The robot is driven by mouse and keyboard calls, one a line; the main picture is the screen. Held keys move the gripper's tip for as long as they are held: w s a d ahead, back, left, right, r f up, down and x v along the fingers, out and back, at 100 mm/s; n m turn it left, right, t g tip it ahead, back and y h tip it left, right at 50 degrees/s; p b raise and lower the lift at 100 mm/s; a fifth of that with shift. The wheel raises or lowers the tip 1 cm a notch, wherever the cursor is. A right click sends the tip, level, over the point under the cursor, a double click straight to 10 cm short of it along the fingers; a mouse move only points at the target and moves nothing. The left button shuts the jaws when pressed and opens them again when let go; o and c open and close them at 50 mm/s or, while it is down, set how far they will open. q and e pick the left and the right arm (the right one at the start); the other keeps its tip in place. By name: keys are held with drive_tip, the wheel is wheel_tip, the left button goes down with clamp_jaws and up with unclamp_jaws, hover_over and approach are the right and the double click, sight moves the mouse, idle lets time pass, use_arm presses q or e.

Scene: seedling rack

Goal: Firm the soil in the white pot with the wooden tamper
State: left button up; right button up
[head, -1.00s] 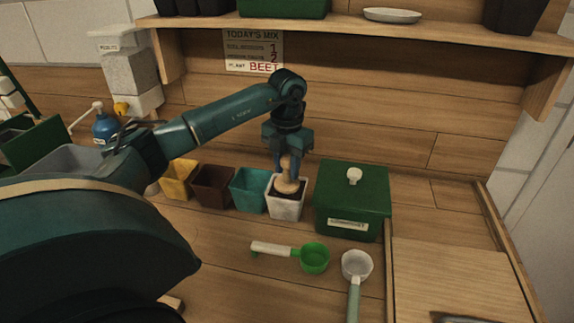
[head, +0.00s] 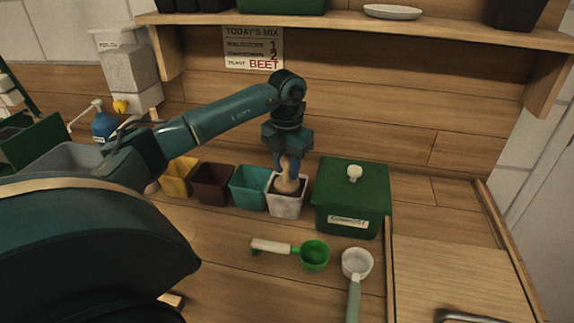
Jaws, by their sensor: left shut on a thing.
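The white pot (head: 285,207) stands on the table at the right end of a row of pots, with dark soil inside. My left gripper (head: 288,166) is above the pot, pointing down, shut on the wooden tamper (head: 290,184). The tamper is upright, with its lower end inside the pot's rim. Whether it presses on the soil I cannot tell. My right gripper is not in view.
Teal (head: 249,187), brown (head: 212,185) and yellow (head: 180,176) pots stand left of the white pot. A lidded green compost box (head: 350,197) is close on its right. A green scoop (head: 315,255) and a pale scoop (head: 356,266) lie in front.

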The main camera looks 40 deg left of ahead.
use_arm(q)
drive_tip(key=shift+f+b, duration=0.3)
drive_tip(key=shift+f, duration=0.35)
idle(0.6)
